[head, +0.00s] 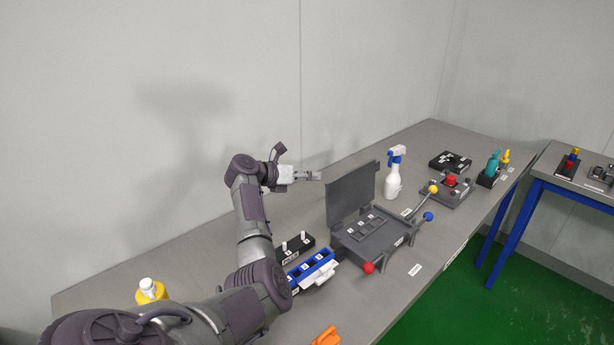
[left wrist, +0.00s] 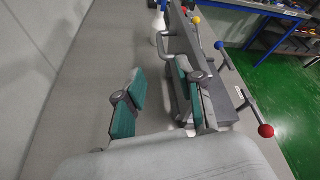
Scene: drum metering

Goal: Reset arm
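My left arm comes in from the lower left of the head view and reaches over the table. Its gripper (head: 308,176) is left of the raised dark lid of a grey box (head: 352,192), near the back wall. In the left wrist view the gripper's (left wrist: 160,88) two green-padded fingers stand apart with nothing between them. The right finger overlaps the grey box and lid in that view. Whether it touches them I cannot tell. My right gripper is in neither view.
The grey box has levers with red (head: 368,267), blue (head: 428,216) and yellow (head: 433,189) knobs. A white spray bottle (head: 393,178) stands behind it. A blue tray (head: 311,272) and a yellow bottle (head: 150,291) are near my left arm. The table's back-left area is bare.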

